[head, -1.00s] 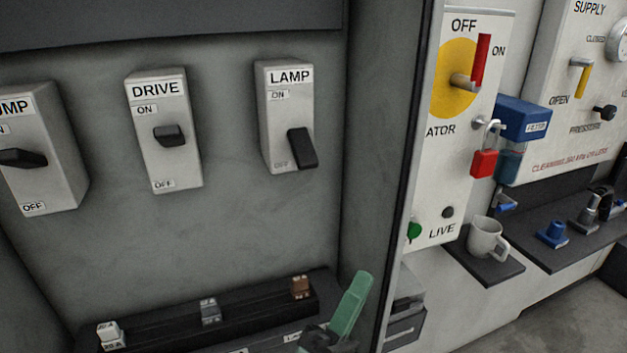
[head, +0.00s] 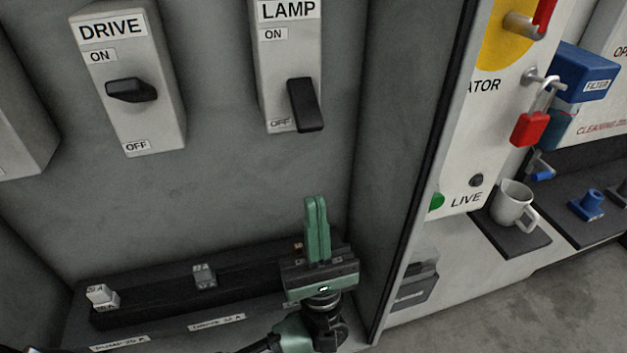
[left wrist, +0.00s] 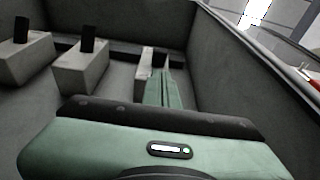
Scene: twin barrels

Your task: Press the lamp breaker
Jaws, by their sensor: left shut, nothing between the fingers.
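The lamp breaker (head: 283,65) is a pale box on the cabinet's back wall, labelled LAMP, with ON above and OFF below. Its black lever (head: 306,104) points down at the OFF end. My left gripper (head: 316,200) has green fingers pressed together, pointing up, with nothing between them. It is below the lamp breaker and apart from it in the head view. In the left wrist view the closed fingers (left wrist: 165,72) point toward a pale breaker box (left wrist: 145,73), partly hidden behind them. My right gripper is not in view.
The drive breaker (head: 130,80) is left of the lamp breaker, its lever about midway. A black fuse rack (head: 150,290) with small blocks runs below, partly behind my gripper. The cabinet's side wall (head: 400,170) stands close on the right. A padlock (head: 530,128) and mug (head: 512,203) are outside.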

